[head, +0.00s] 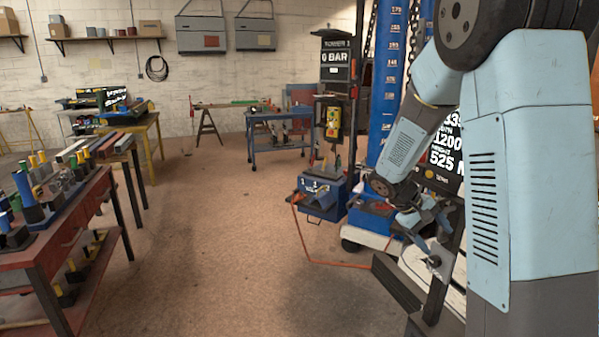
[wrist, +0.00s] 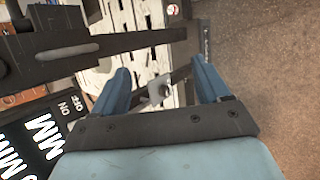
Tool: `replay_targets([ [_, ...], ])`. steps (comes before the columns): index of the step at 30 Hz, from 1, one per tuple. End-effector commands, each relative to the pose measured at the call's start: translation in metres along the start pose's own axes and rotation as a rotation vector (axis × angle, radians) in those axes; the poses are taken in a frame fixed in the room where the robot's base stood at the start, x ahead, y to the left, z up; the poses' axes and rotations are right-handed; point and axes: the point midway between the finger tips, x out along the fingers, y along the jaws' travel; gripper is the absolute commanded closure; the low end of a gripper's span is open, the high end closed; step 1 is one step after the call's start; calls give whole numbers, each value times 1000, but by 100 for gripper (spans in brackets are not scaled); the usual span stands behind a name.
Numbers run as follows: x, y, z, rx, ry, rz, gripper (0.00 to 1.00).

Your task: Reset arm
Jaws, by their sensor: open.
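My gripper (wrist: 160,78) shows in the wrist view with its two blue fingers wide apart. It is open, and nothing is clamped between the fingers. A small grey metal part (wrist: 157,92) on a dark bar shows beyond the gap between them. In the head view my light blue arm fills the right side and bends down. My gripper (head: 432,238) is at the lower right there, close to a dark frame. I cannot tell whether it touches that frame.
A blue measuring column (head: 388,90) and a black sign panel (head: 447,150) stand close behind my arm. A blue machine (head: 322,190) with an orange hose is left of it. A red workbench (head: 70,225) with tools stands at left. The floor (head: 200,220) between is clear.

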Motion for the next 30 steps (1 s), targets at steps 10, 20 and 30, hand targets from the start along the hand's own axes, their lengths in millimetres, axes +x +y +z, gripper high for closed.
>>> replay_targets([
  [10,-51,0,64,132,135,-194,24],
  [20,-95,-9,122,237,282,-350,24],
  [30,-135,-27,180,333,451,-483,24],
])
